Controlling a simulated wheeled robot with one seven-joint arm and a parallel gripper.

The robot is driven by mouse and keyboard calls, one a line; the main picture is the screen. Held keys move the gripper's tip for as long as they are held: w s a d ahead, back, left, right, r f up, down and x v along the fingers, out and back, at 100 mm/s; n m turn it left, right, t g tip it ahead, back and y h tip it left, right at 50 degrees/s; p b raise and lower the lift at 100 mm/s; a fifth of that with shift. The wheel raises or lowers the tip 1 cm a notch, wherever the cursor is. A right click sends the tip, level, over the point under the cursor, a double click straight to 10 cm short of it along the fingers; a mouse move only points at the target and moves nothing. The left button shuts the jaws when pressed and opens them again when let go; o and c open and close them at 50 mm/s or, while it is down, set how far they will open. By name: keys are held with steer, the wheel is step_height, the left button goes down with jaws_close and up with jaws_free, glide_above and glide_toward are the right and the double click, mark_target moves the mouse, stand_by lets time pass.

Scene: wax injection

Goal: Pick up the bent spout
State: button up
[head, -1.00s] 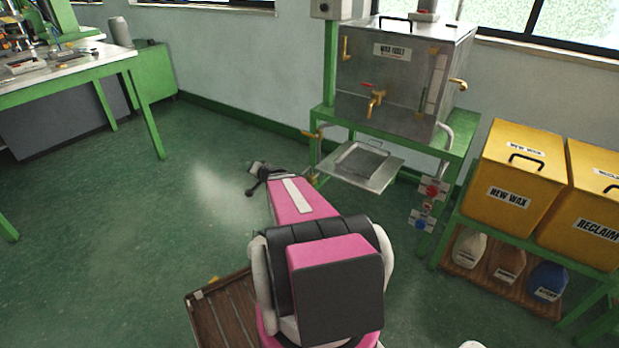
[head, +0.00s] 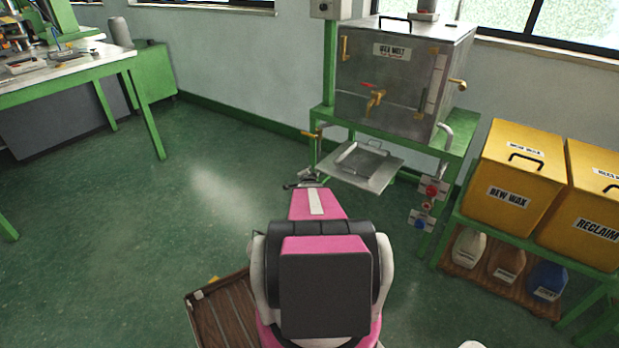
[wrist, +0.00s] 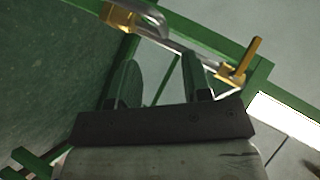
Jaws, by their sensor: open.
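A bent grey spout with a brass end (wrist: 150,26) runs across the top of the wrist view, just beyond my fingers. A brass lever valve (wrist: 235,75) is to its right on the green frame. In the head view the valve (head: 312,134) shows at the left end of the wax melt tank's green stand. The spout there is small and hard to make out. My gripper (wrist: 160,68) is open, with two dark green fingers apart and nothing clearly between them. In the head view my gripper (head: 305,180) is near the stand's left leg, partly hidden by my arm.
The steel wax melt tank (head: 390,75) stands on the green stand (head: 455,143), above a steel tray (head: 372,178). Yellow wax bins (head: 510,170) are at right. A workbench (head: 90,68) is at far left. The green floor (head: 190,165) between is clear.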

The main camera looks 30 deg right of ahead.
steer(key=x, duration=0.8)
steer(key=shift+a, duration=0.15)
jaws_close()
